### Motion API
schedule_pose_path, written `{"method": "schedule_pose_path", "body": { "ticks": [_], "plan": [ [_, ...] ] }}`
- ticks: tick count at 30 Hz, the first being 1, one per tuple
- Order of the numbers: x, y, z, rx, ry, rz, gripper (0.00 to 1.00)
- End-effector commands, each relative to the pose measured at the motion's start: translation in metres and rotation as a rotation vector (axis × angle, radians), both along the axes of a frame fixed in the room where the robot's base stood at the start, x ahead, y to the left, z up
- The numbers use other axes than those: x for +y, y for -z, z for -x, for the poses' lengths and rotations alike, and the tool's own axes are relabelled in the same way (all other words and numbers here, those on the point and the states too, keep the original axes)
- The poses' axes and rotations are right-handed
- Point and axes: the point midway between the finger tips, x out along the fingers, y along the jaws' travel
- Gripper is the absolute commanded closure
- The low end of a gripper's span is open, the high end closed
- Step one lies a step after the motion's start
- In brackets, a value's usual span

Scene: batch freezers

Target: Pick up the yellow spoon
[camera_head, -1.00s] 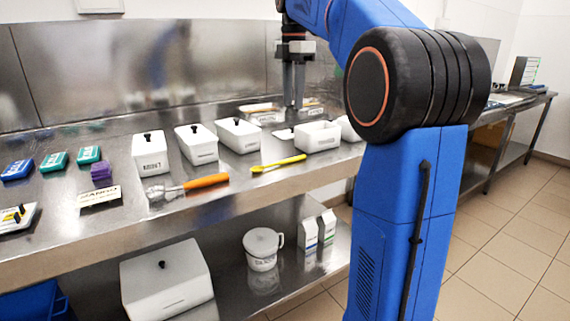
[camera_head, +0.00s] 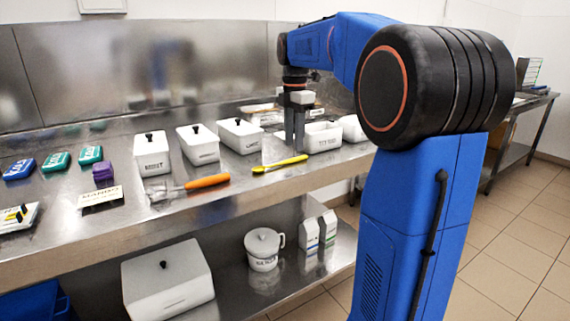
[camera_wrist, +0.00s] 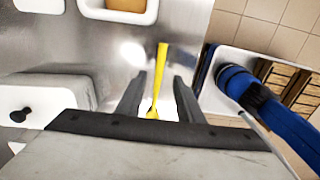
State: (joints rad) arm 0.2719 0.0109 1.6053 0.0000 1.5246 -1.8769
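The yellow spoon (camera_head: 280,164) lies flat on the steel counter, near its front edge, to the right of an orange-handled tool. My gripper (camera_head: 295,146) points down just above and behind the spoon. In the wrist view the spoon (camera_wrist: 161,65) runs lengthwise between the two spread fingers of my gripper (camera_wrist: 158,100), with its near end partly hidden. The fingers are apart and nothing is held. I cannot tell exactly how high the fingertips are above the counter.
White lidded containers (camera_head: 240,135) stand behind the spoon. An open white container (camera_head: 322,137) is close to the right of my gripper. The orange-handled tool (camera_head: 207,181) lies to the left. The counter's front edge is close to the spoon.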

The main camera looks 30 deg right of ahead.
Motion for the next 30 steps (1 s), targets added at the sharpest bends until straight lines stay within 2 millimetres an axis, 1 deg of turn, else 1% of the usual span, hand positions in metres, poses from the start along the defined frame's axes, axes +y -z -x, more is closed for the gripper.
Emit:
{"method": "schedule_pose_path", "body": {
  "ticks": [6,9,12,19,20,21,23,24,30],
  "plan": [
    [0.002,0.03,-0.001,0.002,0.0,-0.001,0.66],
    [0.002,0.041,-0.001,0.002,0.0,-0.001,0.66],
    [0.002,0.046,-0.001,0.001,0.0,0.0,0.66],
    [0.002,0.047,-0.001,0.001,0.0,0.0,0.66],
    [0.002,0.047,-0.001,0.001,0.0,0.0,0.71],
    [0.002,0.047,-0.001,0.001,0.0,0.0,0.81],
    [0.002,0.047,-0.001,0.001,0.0,0.0,0.95],
    [0.002,0.047,-0.001,0.001,0.0,0.0,1.0],
    [0.002,0.047,-0.001,0.001,0.0,0.0,1.0]
  ]
}}
